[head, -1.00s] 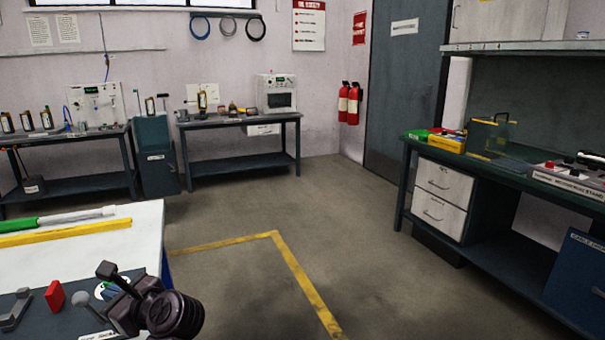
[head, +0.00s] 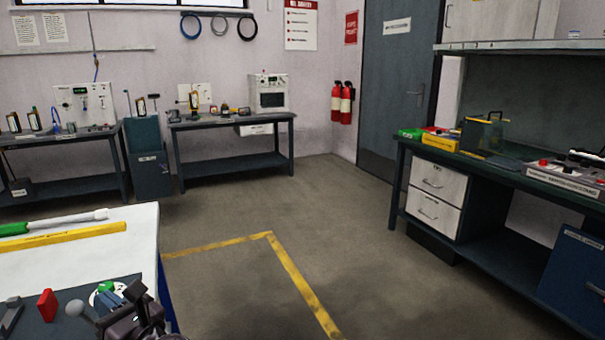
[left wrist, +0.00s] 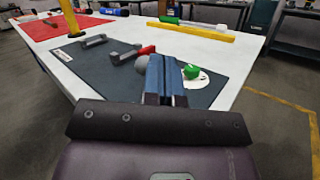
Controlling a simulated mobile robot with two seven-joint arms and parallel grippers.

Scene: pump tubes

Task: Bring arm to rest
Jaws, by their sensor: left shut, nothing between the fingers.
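My left gripper (head: 136,293) shows at the bottom left of the head view, over the near corner of the white table (head: 146,228). In the left wrist view its two blue fingers (left wrist: 167,75) are together with nothing between them. They point over the dark mat (left wrist: 215,62), in front of a grey ball-shaped part and a green part (left wrist: 191,72) on a white disc. My right gripper is in neither view.
A yellow bar (head: 65,235) and a green and white tube (head: 60,221) lie on the white table. A workbench with drawers (head: 437,185) stands at the right, and benches (head: 235,121) line the back wall. The floor between, with a yellow line (head: 297,278), is clear.

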